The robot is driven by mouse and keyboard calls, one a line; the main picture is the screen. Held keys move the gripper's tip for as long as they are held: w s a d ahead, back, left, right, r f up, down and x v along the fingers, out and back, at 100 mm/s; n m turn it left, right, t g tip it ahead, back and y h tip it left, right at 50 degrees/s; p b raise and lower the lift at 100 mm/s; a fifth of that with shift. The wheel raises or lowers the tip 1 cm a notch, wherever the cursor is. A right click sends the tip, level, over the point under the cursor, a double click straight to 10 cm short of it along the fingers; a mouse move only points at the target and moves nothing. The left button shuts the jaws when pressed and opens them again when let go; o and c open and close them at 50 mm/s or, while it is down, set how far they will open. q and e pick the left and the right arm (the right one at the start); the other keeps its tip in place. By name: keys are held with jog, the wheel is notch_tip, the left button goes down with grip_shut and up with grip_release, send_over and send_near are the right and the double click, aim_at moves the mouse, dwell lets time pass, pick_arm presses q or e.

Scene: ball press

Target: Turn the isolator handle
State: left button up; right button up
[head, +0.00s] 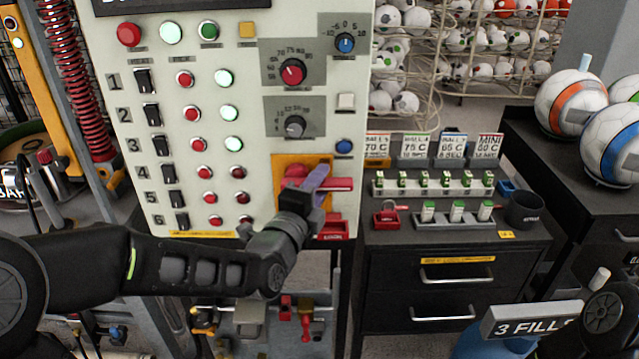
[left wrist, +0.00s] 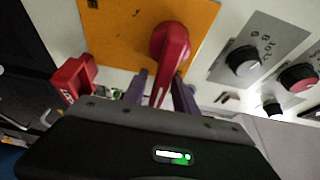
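The red isolator handle (head: 340,184) sits on an orange plate (head: 290,163) at the lower right of the control panel. It points to the right in the head view. In the left wrist view the handle (left wrist: 170,45) extends down from its round hub towards my gripper. My left gripper (head: 317,182) is at the handle, its purple fingers partly covering it. In the left wrist view the fingers of the left gripper (left wrist: 161,92) stand on either side of the handle's lever, with a gap visible on the left side. My right gripper is not in view.
A red lock block (head: 333,228) sits just below the plate. Knobs (head: 295,126), buttons and switches cover the panel (head: 265,200). A black drawer cabinet (head: 455,270) with small switches, cards and a dark cup (head: 524,210) stands to the right. Balls (head: 612,143) lie farther right.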

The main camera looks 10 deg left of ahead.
pick_arm(q)
grip_shut()
dwell(1.2)
